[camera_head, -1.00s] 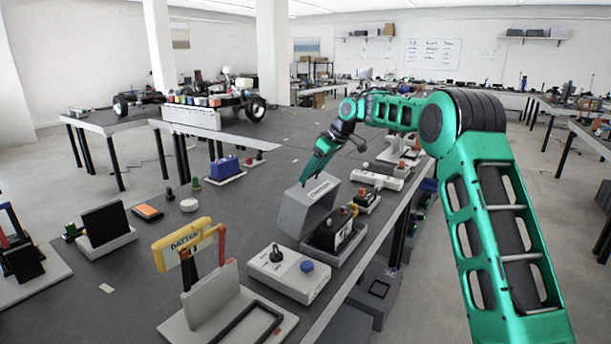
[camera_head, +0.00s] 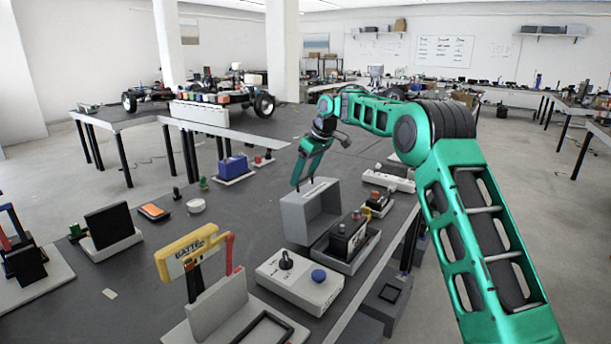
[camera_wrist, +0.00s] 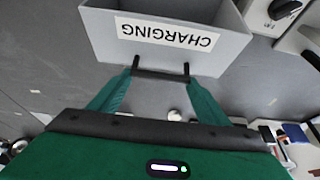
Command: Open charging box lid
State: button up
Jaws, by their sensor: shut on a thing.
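The charging box lid (camera_head: 318,215) is a grey hollow cover with a white "CHARGING" label, swung up and standing near upright at the left of its box. The grey charging box base (camera_head: 364,262) is open and holds a dark block with small terminals. My gripper (camera_head: 299,187) is at the lid's upper edge, shut on it. In the wrist view the lid (camera_wrist: 207,60) fills the top, with its label upside down. The dark fingertips of my gripper (camera_wrist: 161,70) meet the lid's edge around a dark bar. The exact contact is small in the picture.
A grey control box with a black knob and blue button (camera_head: 300,282) stands close in front. A yellow battery-marked frame (camera_head: 190,250) is at front left. A white power strip (camera_head: 395,180) and red-button device (camera_head: 378,203) stand beyond the base.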

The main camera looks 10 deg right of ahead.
jog(key=shift+w+d+r, duration=0.2)
jog(key=shift+w+d, duration=0.05)
jog(key=shift+w, duration=0.05)
jog(key=o, duration=1.5)
jog(key=shift+f, duration=0.1)
jog(key=shift+s+a, duration=0.1)
jog(key=shift+a, duration=0.15)
jog(key=v, duration=1)
jog(key=shift+d+r, duration=0.1)
jog(key=shift+r, duration=0.15)
